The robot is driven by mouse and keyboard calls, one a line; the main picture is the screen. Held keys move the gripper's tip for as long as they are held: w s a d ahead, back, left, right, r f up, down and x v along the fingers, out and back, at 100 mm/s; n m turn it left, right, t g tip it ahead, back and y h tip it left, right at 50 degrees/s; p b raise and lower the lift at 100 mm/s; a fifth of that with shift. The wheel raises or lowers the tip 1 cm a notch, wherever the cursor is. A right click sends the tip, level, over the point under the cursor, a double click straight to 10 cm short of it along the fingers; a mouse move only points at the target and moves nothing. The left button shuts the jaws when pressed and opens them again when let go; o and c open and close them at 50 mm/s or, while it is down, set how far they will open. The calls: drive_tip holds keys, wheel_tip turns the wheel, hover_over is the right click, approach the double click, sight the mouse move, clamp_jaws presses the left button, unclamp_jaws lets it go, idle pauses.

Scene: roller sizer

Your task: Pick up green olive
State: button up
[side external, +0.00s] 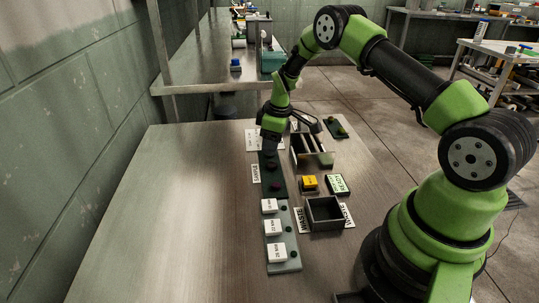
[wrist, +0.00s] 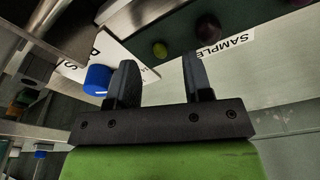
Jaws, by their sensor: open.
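My gripper (side external: 270,146) is over the far end of the dark SAMPLE strip (side external: 267,190) in the side view. In the wrist view its two fingers stand apart with nothing between them (wrist: 158,64).
A grey strip with white labelled blocks (side external: 272,227) lies in front. A roller frame (side external: 312,158), a yellow button (side external: 310,182), a small display (side external: 337,184) and an open dark bin (side external: 324,224) stand to the right. The table's left side is clear.

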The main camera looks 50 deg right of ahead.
drive_tip(key=shift+w+f, duration=0.2)
drive_tip(key=shift+f, duration=1.05)
clamp_jaws()
